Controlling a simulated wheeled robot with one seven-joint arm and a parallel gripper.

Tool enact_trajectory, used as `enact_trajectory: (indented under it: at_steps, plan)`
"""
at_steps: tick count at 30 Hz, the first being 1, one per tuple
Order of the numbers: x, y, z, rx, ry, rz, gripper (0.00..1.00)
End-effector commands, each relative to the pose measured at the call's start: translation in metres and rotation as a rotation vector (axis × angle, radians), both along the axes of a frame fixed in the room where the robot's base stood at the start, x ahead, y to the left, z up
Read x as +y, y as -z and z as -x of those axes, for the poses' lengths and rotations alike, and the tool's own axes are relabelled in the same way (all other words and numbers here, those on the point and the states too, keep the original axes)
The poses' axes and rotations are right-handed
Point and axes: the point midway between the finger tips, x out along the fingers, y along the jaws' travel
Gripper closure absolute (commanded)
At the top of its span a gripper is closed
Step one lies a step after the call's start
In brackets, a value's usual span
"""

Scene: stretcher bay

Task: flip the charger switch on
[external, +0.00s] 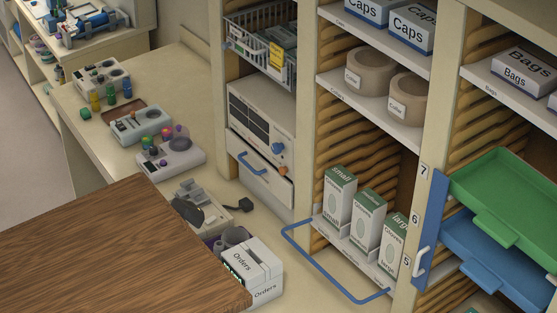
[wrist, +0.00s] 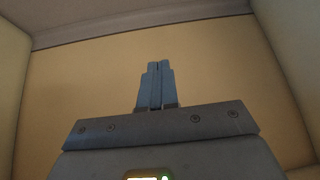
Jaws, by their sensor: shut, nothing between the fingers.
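My gripper (wrist: 160,66) shows in the wrist view with its two blue-grey fingers together and nothing between them. It points toward a plain tan surface, with no switch in sight there. My gripper does not show in the external view. I cannot tell for sure which thing is the charger. A grey device (external: 200,203) with dark parts sits on the counter by a black plug-like piece (external: 238,205). A white-fronted unit (external: 262,125) with dark panels and a blue knob stands in the cabinet. No switch can be made out clearly.
Several devices with coloured knobs, such as a white one (external: 171,158), line the counter (external: 75,110). A brown wooden top (external: 100,250) covers the lower left. A white Orders box (external: 250,272) stands beside it. Blue handles (external: 335,275) and a green tray (external: 500,205) jut from the shelving.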

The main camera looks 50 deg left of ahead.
Motion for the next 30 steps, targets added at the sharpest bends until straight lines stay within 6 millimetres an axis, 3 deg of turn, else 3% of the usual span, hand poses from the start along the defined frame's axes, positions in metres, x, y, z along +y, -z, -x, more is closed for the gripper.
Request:
enact_trajectory:
  at_steps: [1, 8, 14, 19, 21, 24, 27, 30]
  plan:
    - [0.022, 0.000, 0.009, 0.036, 0.000, -0.018, 1.00]
    - [0.102, 0.012, 0.065, 0.224, 0.047, -0.072, 1.00]
    - [0.162, 0.018, 0.138, 0.397, 0.087, -0.071, 1.00]
    - [0.207, 0.011, 0.214, 0.532, 0.121, -0.041, 1.00]
    - [0.230, 0.000, 0.250, 0.580, 0.135, -0.026, 1.00]
    - [0.262, -0.022, 0.286, 0.611, 0.157, -0.025, 1.00]
    - [0.295, -0.052, 0.308, 0.616, 0.176, -0.048, 1.00]
    - [0.331, -0.089, 0.316, 0.602, 0.199, -0.093, 1.00]
